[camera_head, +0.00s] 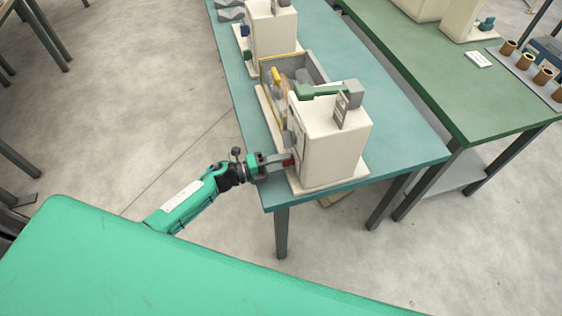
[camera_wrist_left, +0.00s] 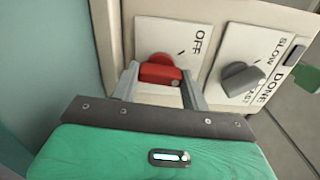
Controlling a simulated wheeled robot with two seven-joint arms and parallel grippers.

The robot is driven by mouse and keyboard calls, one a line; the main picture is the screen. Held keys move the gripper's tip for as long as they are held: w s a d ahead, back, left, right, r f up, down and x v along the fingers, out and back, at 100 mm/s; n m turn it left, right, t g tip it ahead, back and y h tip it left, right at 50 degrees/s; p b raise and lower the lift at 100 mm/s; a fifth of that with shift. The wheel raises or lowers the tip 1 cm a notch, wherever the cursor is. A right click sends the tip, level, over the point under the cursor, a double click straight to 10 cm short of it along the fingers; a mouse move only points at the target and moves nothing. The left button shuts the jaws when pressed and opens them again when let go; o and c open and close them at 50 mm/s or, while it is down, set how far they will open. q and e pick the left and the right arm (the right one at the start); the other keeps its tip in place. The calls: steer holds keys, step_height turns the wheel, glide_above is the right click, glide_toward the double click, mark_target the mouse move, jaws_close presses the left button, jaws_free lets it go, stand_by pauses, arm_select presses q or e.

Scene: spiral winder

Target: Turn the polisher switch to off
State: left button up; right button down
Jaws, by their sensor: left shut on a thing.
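The cream machine box (camera_head: 325,150) stands at the near end of the teal table. In the left wrist view its face carries a red switch knob (camera_wrist_left: 160,70) on a white plate marked OFF (camera_wrist_left: 198,42). The OFF word and a short dark tick lie up and right of the knob. My left gripper (camera_wrist_left: 160,85) has its two fingers on either side of the red knob and is shut on it. In the head view my left gripper (camera_head: 285,160) reaches the box's left face from the left, where a bit of red shows. My right gripper is not in view.
A grey knob (camera_wrist_left: 240,78) on a plate marked SLOW sits close right of the red one, beside a DONE label and a green button (camera_wrist_left: 306,78). Another cream machine (camera_head: 272,30) stands farther back on the teal table (camera_head: 395,130). Open floor lies left.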

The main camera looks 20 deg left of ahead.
arm_select(q)
steer(key=n+p, duration=0.1)
steer(key=n, duration=0.5)
steer(key=shift+n, duration=1.4)
steer(key=o, duration=1)
